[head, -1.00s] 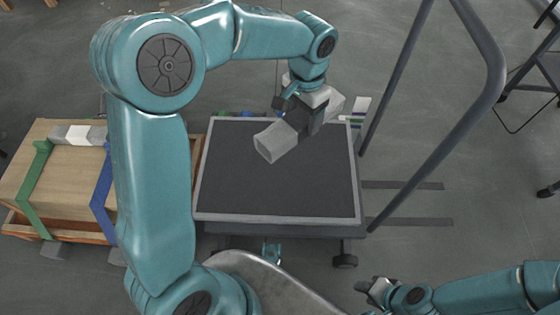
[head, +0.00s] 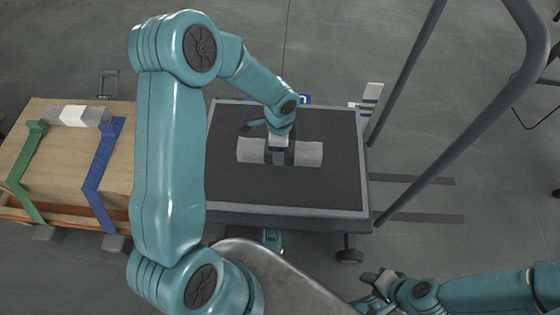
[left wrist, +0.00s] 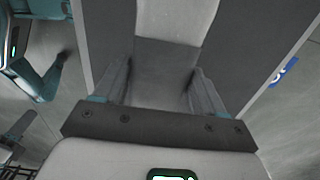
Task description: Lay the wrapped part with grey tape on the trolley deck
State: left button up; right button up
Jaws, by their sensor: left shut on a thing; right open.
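The wrapped part (head: 309,154) is a grey block lying level, left to right, over the dark trolley deck (head: 235,185). Whether it touches the deck I cannot tell. My left gripper (head: 279,155) is shut around its middle from above and hides the tape there. In the left wrist view the part (left wrist: 165,65) runs between the two fingers, darker grey at the middle and paler above. My right gripper (head: 372,285) is open and empty at the lower right, off the trolley's front corner.
A wooden crate (head: 75,160) on the left carries a green strap (head: 27,155), a blue strap (head: 103,170) and another grey part with a white band (head: 78,116). The trolley's grey handle rail (head: 480,110) rises on the right. The deck around the held part is bare.

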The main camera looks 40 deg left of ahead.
pick_arm(q)
notch_tip(320, 180, down, 7)
jog(key=b, duration=0.2)
jog(key=shift+w+r+b, duration=0.1)
jog(key=shift+r+b, duration=0.05)
jog(key=shift+b, duration=0.15)
jog(key=shift+r, duration=0.15)
jog(key=shift+f, duration=0.25)
jog(key=o, duration=1.5)
